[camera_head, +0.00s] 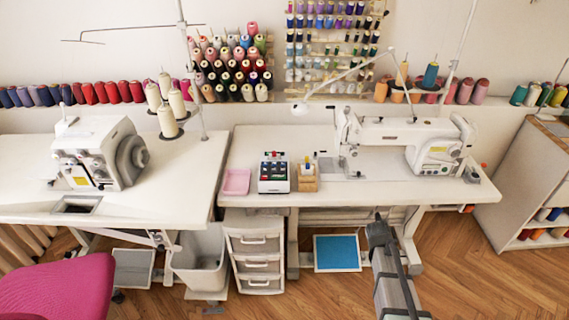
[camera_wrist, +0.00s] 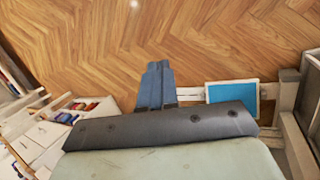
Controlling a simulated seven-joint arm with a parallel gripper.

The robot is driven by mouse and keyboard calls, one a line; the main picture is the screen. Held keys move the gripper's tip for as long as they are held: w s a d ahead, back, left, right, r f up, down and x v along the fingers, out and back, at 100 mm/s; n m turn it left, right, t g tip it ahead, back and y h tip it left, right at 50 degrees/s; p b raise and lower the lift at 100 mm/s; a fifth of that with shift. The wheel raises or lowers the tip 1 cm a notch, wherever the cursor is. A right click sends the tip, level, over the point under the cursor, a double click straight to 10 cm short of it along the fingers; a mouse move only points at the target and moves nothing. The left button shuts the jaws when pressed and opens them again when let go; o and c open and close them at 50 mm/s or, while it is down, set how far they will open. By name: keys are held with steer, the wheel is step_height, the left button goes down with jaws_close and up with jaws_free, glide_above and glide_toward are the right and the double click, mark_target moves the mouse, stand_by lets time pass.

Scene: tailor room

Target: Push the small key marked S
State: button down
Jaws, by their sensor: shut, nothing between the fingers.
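A small white box with a dark face and several coloured keys or caps (camera_head: 274,173) stands on the middle sewing table (camera_head: 375,198), between a pink tray and a wooden block. No letter S is legible on it, and I cannot tell which key bears it. My gripper (camera_head: 378,217) is in front of the table's front edge, lower right of the box and well apart from it. In the wrist view my gripper's two fingers (camera_wrist: 158,68) are together with nothing between them, over the wood floor. The box is not in the wrist view.
A white sewing machine (camera_head: 405,142) stands right of the box. A pink tray (camera_head: 236,182) lies to its left and a wooden block with small tools (camera_head: 306,180) to its right. Under the table are white drawers (camera_head: 258,265) and a blue panel (camera_head: 337,252).

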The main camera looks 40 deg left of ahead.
steer(key=w+a+r+n+t, duration=0.1)
steer(key=w+a+r+t, duration=0.1)
steer(key=a+r, duration=1.05)
step_height(320, 180, up, 21)
steer(key=t+y, duration=0.4)
steer(key=t, duration=0.2)
glide_above(263, 164)
steer(key=shift+f, duration=4.35)
steer(key=shift+f, duration=0.85)
steer(key=shift+r, duration=0.85)
